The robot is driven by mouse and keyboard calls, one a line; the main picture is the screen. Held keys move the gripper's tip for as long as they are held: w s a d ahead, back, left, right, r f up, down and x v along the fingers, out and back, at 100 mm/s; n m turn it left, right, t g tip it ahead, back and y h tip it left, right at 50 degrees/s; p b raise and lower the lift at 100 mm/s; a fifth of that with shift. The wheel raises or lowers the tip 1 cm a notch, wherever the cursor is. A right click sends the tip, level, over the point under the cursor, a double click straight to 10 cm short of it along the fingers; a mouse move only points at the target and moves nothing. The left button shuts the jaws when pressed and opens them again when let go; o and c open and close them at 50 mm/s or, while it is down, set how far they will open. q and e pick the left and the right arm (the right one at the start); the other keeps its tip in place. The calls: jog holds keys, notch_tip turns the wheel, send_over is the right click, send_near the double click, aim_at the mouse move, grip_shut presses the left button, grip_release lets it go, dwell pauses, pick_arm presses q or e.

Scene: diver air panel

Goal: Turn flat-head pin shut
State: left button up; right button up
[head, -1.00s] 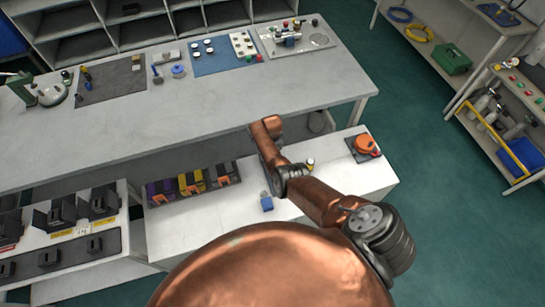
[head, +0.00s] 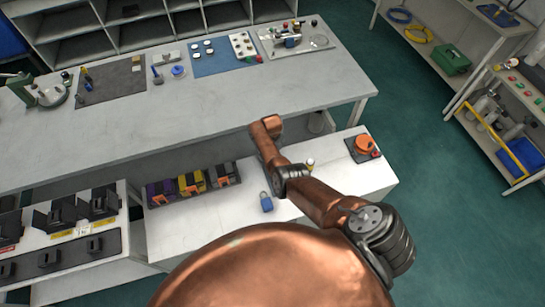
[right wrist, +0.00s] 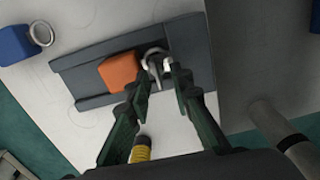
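In the right wrist view, a small grey metal shackle (right wrist: 153,57) stands on a dark grey tray (right wrist: 78,72), beside an orange block (right wrist: 119,71). The flat-head pin is too small to make out clearly at the shackle. In the head view my copper arm covers the gripper and the shackle. My left gripper is not in view.
A blue padlock (head: 266,203) lies on the low white bench (head: 215,225); a yellow-banded cylinder (right wrist: 141,148) stands near my right gripper. A tray of yellow and purple modules (head: 190,186) is to the left, an orange round device (head: 364,144) to the right. A long table (head: 160,122) stands behind.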

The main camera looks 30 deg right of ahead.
jog(key=shift+s+a+f, duration=0.1)
jog(key=shift+f, duration=0.05)
notch_tip(320, 180, up, 12)
dwell(0.7)
dwell(0.4)
